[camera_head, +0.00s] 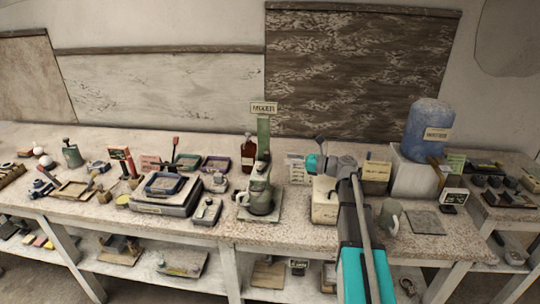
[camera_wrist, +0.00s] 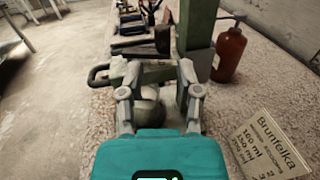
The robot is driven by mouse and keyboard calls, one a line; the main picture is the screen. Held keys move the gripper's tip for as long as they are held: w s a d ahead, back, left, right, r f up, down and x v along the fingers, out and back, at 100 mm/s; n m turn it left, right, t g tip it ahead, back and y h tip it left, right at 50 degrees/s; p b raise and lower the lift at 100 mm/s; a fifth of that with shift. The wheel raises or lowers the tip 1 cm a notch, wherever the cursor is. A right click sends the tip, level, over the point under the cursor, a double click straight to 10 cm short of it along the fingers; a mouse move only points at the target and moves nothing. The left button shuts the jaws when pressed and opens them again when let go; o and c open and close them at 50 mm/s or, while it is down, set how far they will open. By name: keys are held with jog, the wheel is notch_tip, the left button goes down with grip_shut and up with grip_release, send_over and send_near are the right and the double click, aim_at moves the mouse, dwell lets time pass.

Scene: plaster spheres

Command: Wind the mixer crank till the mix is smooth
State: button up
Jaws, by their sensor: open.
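The mixer (camera_head: 260,198) stands on the bench in the head view, a grey-green body on a pale base with a green post (camera_head: 263,140) behind it and a MIXER sign (camera_head: 264,107) above. In the wrist view the post (camera_wrist: 197,30) rises just beyond my fingers. My gripper (camera_wrist: 160,75) is open, its fingers either side of the view of the mixer's rounded grey part (camera_wrist: 150,112). I cannot tell whether they touch it. A dark loop-shaped handle (camera_wrist: 98,75) shows left of the fingers; whether it is the crank is unclear. The mix is hidden.
A brown-red bottle (camera_head: 248,152) stands behind the mixer, right of the post in the wrist view (camera_wrist: 230,52). Trays (camera_head: 165,184) crowd the left; a mug (camera_head: 391,217) and blue water container (camera_head: 428,128) stand right.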

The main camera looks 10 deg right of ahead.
aim_at(267, 153)
jog(key=x, duration=0.9)
jog(key=shift+s+f, duration=0.1)
grip_shut()
